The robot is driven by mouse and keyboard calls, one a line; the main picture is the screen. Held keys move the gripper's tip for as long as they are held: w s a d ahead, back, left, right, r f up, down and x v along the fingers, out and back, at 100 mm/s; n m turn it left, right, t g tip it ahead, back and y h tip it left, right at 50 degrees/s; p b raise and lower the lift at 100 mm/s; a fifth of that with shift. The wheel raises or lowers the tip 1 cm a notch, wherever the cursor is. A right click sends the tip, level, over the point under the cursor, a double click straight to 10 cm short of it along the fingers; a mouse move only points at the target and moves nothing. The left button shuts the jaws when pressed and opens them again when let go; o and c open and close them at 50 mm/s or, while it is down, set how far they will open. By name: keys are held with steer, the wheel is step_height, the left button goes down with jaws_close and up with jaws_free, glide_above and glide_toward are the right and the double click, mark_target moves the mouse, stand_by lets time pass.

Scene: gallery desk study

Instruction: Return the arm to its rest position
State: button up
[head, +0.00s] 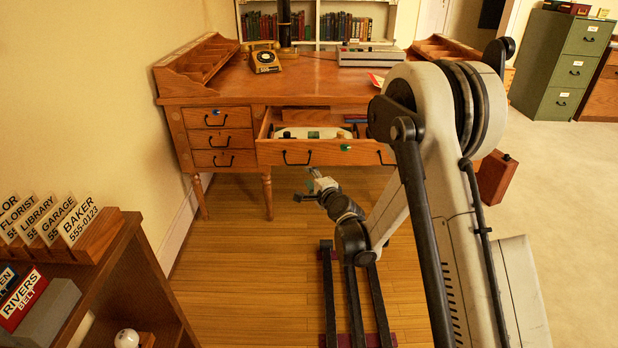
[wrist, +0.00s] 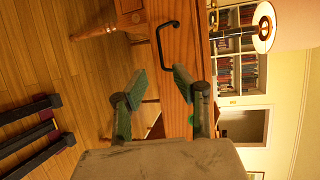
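My gripper (head: 312,186) is in front of the wooden desk (head: 320,75), low, below the open middle drawer (head: 325,152). My arm bends down to it from the right side of the head view. In the wrist view my gripper (wrist: 160,78) has its two green-padded fingers apart with nothing between them. Behind them is a wooden drawer front with a black handle (wrist: 168,42), seen turned on its side. The fingers appear apart from the handle. In the head view the drawer holds a pale object with a dark green part (head: 313,133).
My rails (head: 355,300) run along the wood floor. A shelf with upright cards (head: 75,225) stands at the left front. A telephone (head: 265,58) is on the desk. A brown case (head: 495,177) stands right of the desk, a green cabinet (head: 562,65) farther back. The right floor is clear.

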steer(key=s+d+r+n+g+h, duration=0.15)
steer(key=s+d+r+n, duration=0.25)
steer(key=s+r, duration=0.45)
steer(key=s+d+r+n+g, duration=0.2)
steer(key=s+d+r+n, duration=0.15)
steer(key=s+r, duration=0.5)
steer(key=s+d+f+n+g+h, duration=0.1)
steer(key=s+d+n+g+h, duration=0.35)
steer(key=s, duration=1.05)
steer(key=s+d+n, duration=0.2)
steer(key=s+d, duration=0.5)
steer(key=s, duration=0.8)
step_height(320, 180, up, 17)
steer(key=p, duration=1.6)
steer(key=shift+w+f+p, duration=0.15)
steer(key=shift+w+p, duration=0.15)
steer(key=shift+p, duration=0.05)
stand_by(0.6)
